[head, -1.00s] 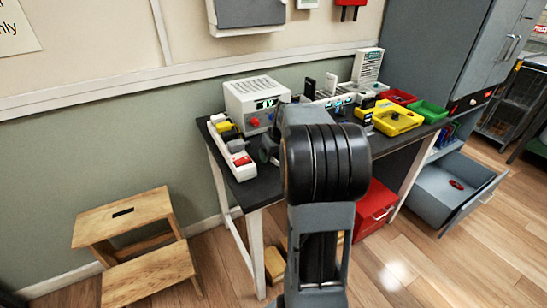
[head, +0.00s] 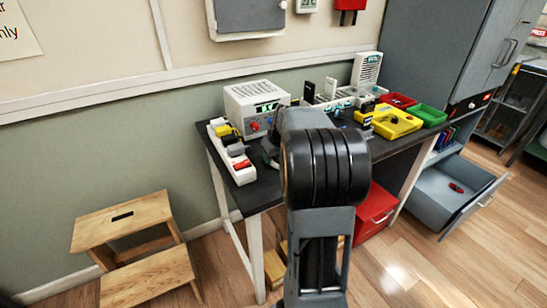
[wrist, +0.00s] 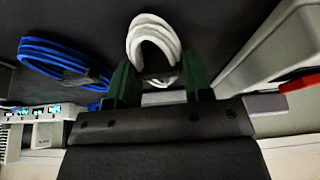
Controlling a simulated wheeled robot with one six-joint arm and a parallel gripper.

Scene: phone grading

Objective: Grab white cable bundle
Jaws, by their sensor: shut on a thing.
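The white cable bundle (wrist: 152,38) is a coiled white loop at the top middle of the wrist view. My gripper (wrist: 157,84) has its two dark green fingers on either side of the bundle's lower part, shut on it. The coil sticks out beyond the fingertips. I cannot tell whether the bundle still touches the dark table top. In the head view my arm hides the gripper and the bundle.
A blue cable bundle (wrist: 55,58) lies left of the fingers in the wrist view. A power strip (head: 233,153) and a white instrument box (head: 257,104) stand on the table's left part. Yellow (head: 397,122), red and green trays are at the right. A grey drawer (head: 452,195) stands open.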

